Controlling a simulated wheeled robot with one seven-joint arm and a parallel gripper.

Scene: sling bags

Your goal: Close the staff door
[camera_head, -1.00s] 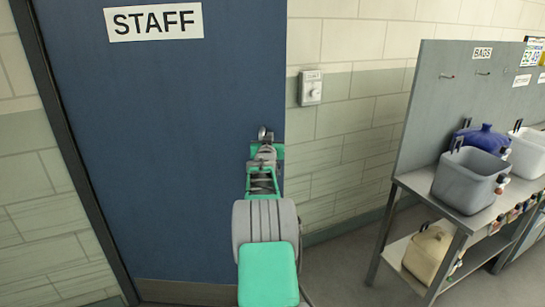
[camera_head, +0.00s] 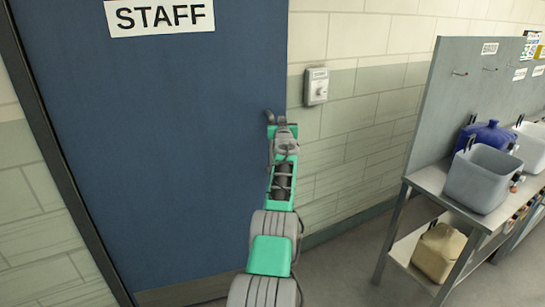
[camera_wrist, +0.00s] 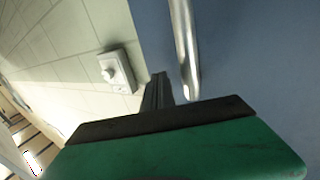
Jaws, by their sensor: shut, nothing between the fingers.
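The blue staff door (camera_head: 150,150) fills the left of the head view, with a STAFF sign (camera_head: 160,15) near its top. Its right edge is beside the tiled wall; I cannot tell whether it sits fully in its frame. My gripper (camera_head: 276,117) is at the door's right edge, shut and empty. In the wrist view the gripper's dark fingers (camera_wrist: 158,90) point toward the gap between door and wall. A metal door handle (camera_wrist: 184,50) runs down beside the fingers, in front of the blue door face (camera_wrist: 255,70). I cannot tell whether the fingers touch it.
A wall box with a knob (camera_head: 316,86) is right of the door; it also shows in the wrist view (camera_wrist: 117,71). A metal shelf unit (camera_head: 430,180) on the right holds a grey bin (camera_head: 482,178), a blue container (camera_head: 490,136) and a beige container (camera_head: 440,252). Floor between is clear.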

